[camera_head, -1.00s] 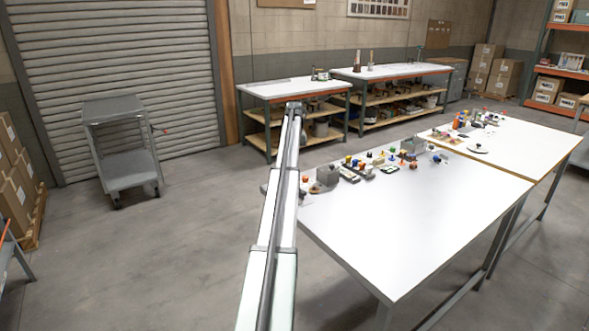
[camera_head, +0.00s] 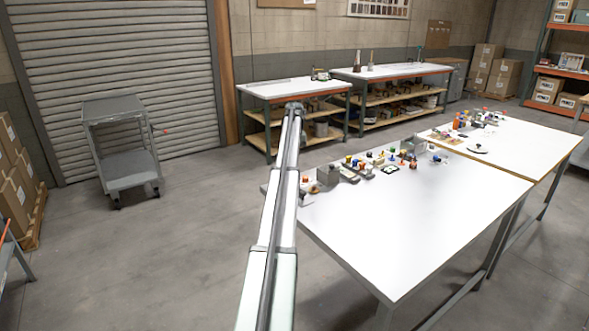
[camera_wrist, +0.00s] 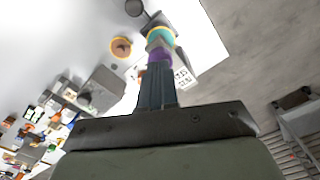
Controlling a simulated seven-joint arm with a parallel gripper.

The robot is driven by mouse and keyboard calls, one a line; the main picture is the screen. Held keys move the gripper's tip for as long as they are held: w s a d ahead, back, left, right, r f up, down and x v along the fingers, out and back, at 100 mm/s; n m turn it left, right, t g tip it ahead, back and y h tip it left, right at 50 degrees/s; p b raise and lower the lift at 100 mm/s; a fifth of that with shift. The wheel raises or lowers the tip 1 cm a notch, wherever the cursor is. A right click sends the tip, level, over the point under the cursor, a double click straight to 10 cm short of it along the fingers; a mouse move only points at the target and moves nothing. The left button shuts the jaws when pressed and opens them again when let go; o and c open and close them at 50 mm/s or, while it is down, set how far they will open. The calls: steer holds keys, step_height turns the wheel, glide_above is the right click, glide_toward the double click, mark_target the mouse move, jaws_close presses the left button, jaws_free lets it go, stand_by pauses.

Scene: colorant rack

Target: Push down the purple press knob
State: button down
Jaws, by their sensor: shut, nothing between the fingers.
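In the wrist view, a purple piece (camera_wrist: 159,57), which looks like the press knob, shows just beyond my fingertips. A teal band (camera_wrist: 160,40) with yellow edging is stacked in line with it, on the far side from my fingers. My gripper (camera_wrist: 157,68) is shut and empty, its dark fingers pointing at the purple piece. The tips overlap the lower edge of the purple piece in the picture; I cannot tell whether they touch it. In the head view, the knob and fingertips are too small or hidden to make out.
The white table (camera_head: 420,215) has several small coloured items and a grey block (camera_head: 327,174) along its far edge; its near part is clear. In the wrist view, a round brown-orange piece (camera_wrist: 121,48) and a grey box (camera_wrist: 102,88) are close to the fingers.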

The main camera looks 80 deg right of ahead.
steer(key=shift+f, duration=0.25)
steer(key=shift+f, duration=0.9)
steer(key=shift+r, duration=0.1)
steer(key=shift+r, duration=0.95)
steer(key=shift+r, duration=0.15)
steer(key=shift+r, duration=1.9)
